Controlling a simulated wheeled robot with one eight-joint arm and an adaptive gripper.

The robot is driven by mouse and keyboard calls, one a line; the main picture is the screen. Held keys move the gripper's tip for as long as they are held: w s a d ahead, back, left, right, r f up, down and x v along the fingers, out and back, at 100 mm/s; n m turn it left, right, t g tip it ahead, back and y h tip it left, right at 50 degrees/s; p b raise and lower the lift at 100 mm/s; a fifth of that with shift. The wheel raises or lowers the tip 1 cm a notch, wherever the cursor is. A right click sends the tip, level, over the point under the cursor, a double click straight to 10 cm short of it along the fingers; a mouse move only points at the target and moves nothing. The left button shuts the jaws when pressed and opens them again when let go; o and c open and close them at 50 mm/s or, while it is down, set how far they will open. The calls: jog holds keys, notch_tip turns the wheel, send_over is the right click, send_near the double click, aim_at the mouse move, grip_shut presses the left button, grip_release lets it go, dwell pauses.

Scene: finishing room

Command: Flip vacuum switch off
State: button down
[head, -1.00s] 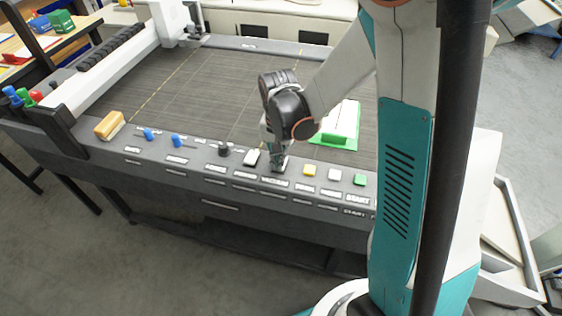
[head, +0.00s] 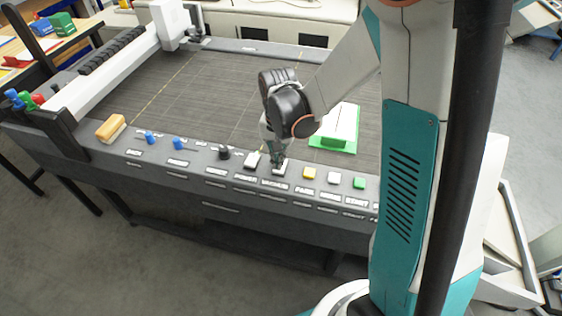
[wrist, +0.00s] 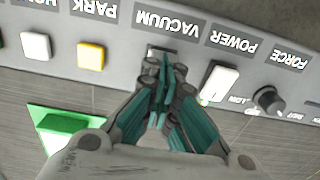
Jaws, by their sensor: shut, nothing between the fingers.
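The vacuum switch (head: 280,171) is a small pale rocker on the dark front control panel, between the white power switch (head: 252,160) and the yellow park button (head: 309,174). My gripper (head: 276,162) is shut and empty, pointing down at the vacuum switch from its far side. In the wrist view my gripper's fingertips (wrist: 168,76) lie over the vacuum switch (wrist: 156,51), just by the VACUUM label, and hide most of it. I cannot tell whether the fingertips touch the switch or which way it is tilted.
The power switch (wrist: 219,82) and force knob (wrist: 268,100) are close by on one side, the park button (wrist: 91,56) on the other. A green-and-white block (head: 337,128) lies on the machine bed (head: 215,85). A wooden-topped brush (head: 110,127) sits far left.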

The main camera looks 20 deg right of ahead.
jog(key=shift+r+p, duration=1.3)
jog(key=shift+r, duration=0.95)
jog(key=s+r+n+t+b, duration=0.7)
jog(key=s+r+b, duration=0.1)
jog(key=s, duration=0.7)
jog(key=shift+r, duration=0.7)
